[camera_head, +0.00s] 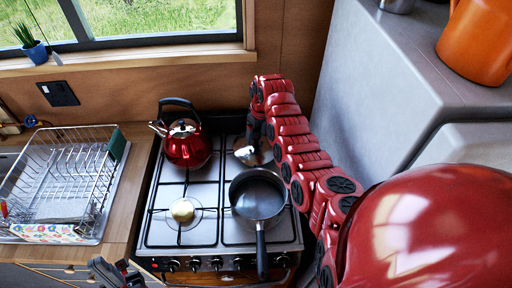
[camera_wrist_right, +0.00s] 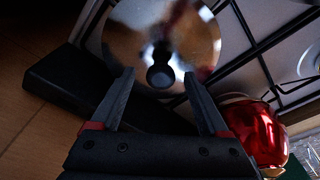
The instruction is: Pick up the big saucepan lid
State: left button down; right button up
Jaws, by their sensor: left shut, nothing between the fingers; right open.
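The big saucepan lid (camera_wrist_right: 150,22) is a shiny round disc with a black knob (camera_wrist_right: 160,76). In the head view the lid (camera_head: 266,156) lies at the back right of the stove, partly hidden by my right arm. My right gripper (camera_wrist_right: 160,73) is open, its fingertips on either side of the knob in the picture; I cannot tell whether they touch it. My left gripper (camera_head: 116,273) is at the lower left edge of the head view, shut and empty, well away from the lid.
A red kettle (camera_head: 187,150) stands on the stove left of the lid and close to my right gripper in the wrist view (camera_wrist_right: 258,130). A dark saucepan (camera_head: 258,198) sits in front of the lid. A dish rack (camera_head: 65,175) is at left; a grey cabinet (camera_head: 375,75) rises at right.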

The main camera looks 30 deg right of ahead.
jog(key=shift+w+a+f, duration=0.1)
jog(key=shift+f, duration=0.7)
grip_shut()
jog(key=shift+r, duration=0.1)
dwell(0.7)
